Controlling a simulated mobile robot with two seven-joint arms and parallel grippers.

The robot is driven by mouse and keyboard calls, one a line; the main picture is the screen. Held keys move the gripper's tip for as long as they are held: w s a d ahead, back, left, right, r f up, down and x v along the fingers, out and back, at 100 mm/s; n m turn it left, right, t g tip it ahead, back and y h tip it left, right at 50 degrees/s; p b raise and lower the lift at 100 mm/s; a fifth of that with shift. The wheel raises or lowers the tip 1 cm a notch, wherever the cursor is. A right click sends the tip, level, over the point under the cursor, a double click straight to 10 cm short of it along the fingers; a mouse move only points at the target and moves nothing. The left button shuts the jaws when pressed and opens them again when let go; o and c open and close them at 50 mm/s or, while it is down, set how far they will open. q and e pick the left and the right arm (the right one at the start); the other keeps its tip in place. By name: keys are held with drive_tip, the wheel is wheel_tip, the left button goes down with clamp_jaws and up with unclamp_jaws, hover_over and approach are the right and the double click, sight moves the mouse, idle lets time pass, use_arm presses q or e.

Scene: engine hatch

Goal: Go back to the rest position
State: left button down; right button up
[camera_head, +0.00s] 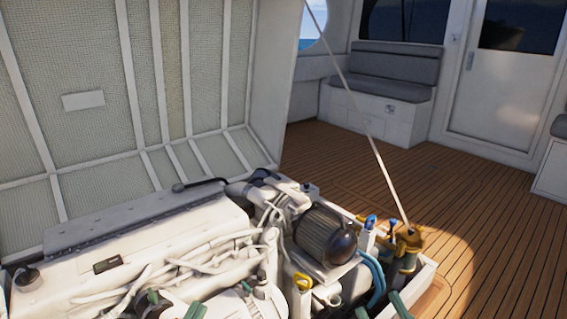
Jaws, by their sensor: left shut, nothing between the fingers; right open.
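Only the green fingertips of my grippers show, at the bottom edge of the head view. My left gripper (195,310) is shut and empty, in front of the white engine (170,255). My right gripper (381,308) is open, its two fingertips apart, near the right front corner of the engine bay. I see nothing between its fingers. Both arms and the rest of the grippers are out of the picture.
The raised hatch (85,100) stands behind the engine, with a thin strut (365,125) running down to the bay's right side. A dark ribbed cylinder (325,235) and blue hoses (375,275) lie near my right gripper. The wooden deck (500,225) at right is clear.

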use_arm(q)
drive_tip(key=s+a+f+n+g+y+p, duration=0.1)
drive_tip(key=s+f+n+g+y+p, duration=0.2)
drive_tip(key=p, duration=0.9)
drive_tip(key=s+a+f+n+g+y+p, duration=0.2)
drive_tip(key=s+f+g+p, duration=0.3)
drive_tip(key=f+g+p, duration=0.3)
drive_tip(key=y+p, duration=0.1)
drive_tip(key=p, duration=0.3)
drive_tip(key=shift+s+a+n, duration=0.25)
drive_tip(key=shift+s+n, duration=0.1)
drive_tip(key=shift+n, duration=0.05)
use_arm(e)
drive_tip(key=s+d+f+m+g+h, duration=0.3)
drive_tip(key=s+f+m+g+h, duration=0.2)
drive_tip(key=f+g, duration=0.7)
drive_tip(key=s+f+h, duration=0.1)
drive_tip(key=s, duration=0.1)
drive_tip(key=shift+s+m, duration=0.35)
drive_tip(key=shift+m, duration=0.05)
drive_tip(key=shift+w+f, duration=0.1)
drive_tip(key=shift+w, duration=0.05)
